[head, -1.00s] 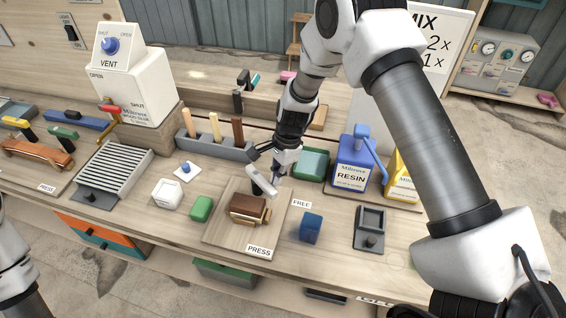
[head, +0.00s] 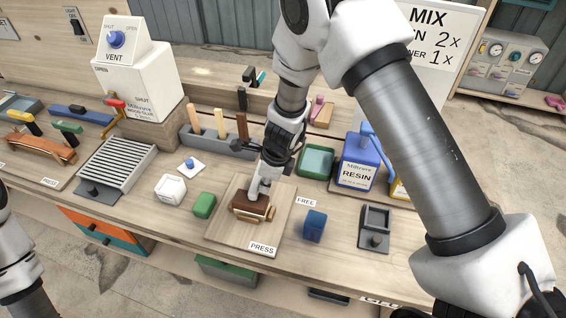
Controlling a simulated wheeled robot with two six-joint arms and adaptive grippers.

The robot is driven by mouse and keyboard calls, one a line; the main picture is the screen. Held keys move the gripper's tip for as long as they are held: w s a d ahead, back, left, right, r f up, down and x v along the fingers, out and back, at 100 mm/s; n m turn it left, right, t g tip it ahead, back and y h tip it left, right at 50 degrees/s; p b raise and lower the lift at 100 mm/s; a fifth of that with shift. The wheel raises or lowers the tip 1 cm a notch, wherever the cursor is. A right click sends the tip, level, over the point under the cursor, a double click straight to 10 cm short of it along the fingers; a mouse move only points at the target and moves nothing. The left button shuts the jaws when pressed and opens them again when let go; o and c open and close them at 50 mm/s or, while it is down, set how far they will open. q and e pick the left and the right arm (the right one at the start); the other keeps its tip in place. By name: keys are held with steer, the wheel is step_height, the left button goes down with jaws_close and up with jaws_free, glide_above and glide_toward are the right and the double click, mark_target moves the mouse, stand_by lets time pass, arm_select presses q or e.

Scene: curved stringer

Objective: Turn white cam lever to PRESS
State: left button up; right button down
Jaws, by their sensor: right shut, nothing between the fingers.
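The white cam lever (head: 254,190) shows in the head view just above the brown curved block (head: 250,206) on a square wooden board (head: 225,231). A PRESS label (head: 263,248) is at the board's front edge, and a FREE label (head: 306,202) is at its right. My right gripper (head: 265,181) comes down from above, shut and empty, right beside the lever. It hides part of the lever and its pivot, and I cannot tell whether they touch. Part of my left arm shows at the lower left; its gripper is out of view.
A green block (head: 204,206) and a white box (head: 171,188) stand left of the board. A blue block (head: 314,226) and a grey fixture (head: 375,229) stand to its right. Behind are a green tray (head: 317,160) and the RESIN container (head: 357,167).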

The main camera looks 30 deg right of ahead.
arm_select(q)
steer(key=shift+f, duration=0.1)
arm_select(e)
steer(key=shift+a, duration=0.25)
stand_by(0.3)
